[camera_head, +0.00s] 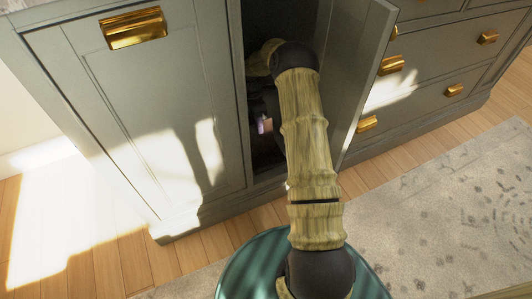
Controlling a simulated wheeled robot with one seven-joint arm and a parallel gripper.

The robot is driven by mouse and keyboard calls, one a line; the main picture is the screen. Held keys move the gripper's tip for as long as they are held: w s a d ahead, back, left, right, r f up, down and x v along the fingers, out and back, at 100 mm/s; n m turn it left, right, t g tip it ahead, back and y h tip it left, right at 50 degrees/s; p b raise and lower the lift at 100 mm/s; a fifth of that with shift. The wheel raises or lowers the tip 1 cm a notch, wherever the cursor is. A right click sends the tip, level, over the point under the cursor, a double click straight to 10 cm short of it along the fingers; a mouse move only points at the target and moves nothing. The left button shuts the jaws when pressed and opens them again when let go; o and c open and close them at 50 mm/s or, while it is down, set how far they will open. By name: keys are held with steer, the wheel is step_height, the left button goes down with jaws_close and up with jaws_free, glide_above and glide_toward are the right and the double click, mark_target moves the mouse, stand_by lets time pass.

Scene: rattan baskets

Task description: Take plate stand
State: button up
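My arm reaches down into a dark, open cabinet compartment. My gripper (264,108) is a dark shape in shadow inside the opening, partly covered by my arm. Its fingers cannot be made out, so I cannot tell whether it is open or shut, or whether it holds anything. A small pale pink-purple patch (264,124) shows beside it; I cannot tell what it belongs to. No plate stand can be made out; the compartment's inside is mostly dark and hidden by my arm.
The open cabinet door (350,75) stands close to the right of my arm. A closed door (140,110) with a brass handle (133,28) is at left. Drawers (440,65) with brass pulls are at right. A patterned rug (440,215) lies on the wooden floor.

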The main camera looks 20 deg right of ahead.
steer(key=shift+a+f, duration=0.15)
steer(key=shift+a, duration=0.05)
steer(key=shift+s, duration=0.1)
steer(key=shift+d, duration=0.1)
jaws_close()
stand_by(1.4)
